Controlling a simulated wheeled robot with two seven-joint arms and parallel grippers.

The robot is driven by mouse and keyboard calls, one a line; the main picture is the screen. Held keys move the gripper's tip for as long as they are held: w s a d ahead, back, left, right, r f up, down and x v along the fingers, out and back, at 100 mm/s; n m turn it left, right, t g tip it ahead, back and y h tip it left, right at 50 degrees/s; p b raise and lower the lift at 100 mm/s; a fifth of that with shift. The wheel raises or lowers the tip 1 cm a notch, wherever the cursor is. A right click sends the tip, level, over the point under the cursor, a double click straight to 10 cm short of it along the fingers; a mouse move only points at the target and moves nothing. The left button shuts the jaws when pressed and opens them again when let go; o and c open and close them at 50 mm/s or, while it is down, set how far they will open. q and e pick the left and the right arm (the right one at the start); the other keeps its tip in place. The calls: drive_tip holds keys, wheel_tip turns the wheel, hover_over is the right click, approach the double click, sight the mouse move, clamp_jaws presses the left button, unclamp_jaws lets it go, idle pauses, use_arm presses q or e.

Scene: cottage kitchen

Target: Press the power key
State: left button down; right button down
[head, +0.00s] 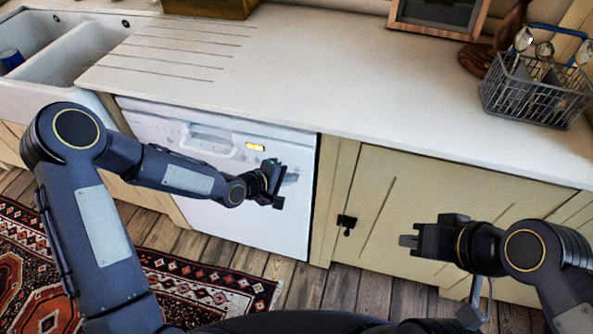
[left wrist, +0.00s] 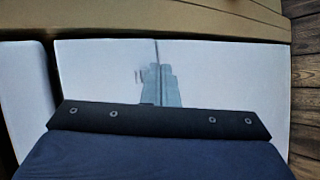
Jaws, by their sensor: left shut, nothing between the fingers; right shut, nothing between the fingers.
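The white dishwasher (head: 245,215) is built in under the worktop. Its top panel carries a recessed handle (head: 205,138), small dark marks and a lit yellow display (head: 255,147). I cannot single out the power key; marks on the panel are too small to read. My left gripper (head: 289,180) is shut and empty in front of the panel's right part, just below and right of the display. In the left wrist view its fingers (left wrist: 160,85) point at the white front, with faint marks left of the tips; contact cannot be told. My right gripper (head: 408,241) is shut and empty before the cream cupboard.
The pale worktop (head: 330,75) runs above the dishwasher. A white sink (head: 85,50) is at the left, and a wire dish rack (head: 535,90) stands at the right. A cream cupboard (head: 400,190) adjoins the dishwasher. A patterned rug (head: 190,285) lies on the wooden floor.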

use_arm(q)
drive_tip(key=shift+s, duration=0.25)
drive_tip(key=shift+s+a, duration=0.1)
drive_tip(key=s, duration=0.1)
drive_tip(key=s+a, duration=0.1)
drive_tip(key=s, duration=0.1)
drive_tip(key=s+b, duration=0.1)
drive_tip(key=s, duration=0.1)
drive_tip(key=shift+s+a, duration=0.25)
drive_tip(key=shift+a, duration=0.15)
idle(0.3)
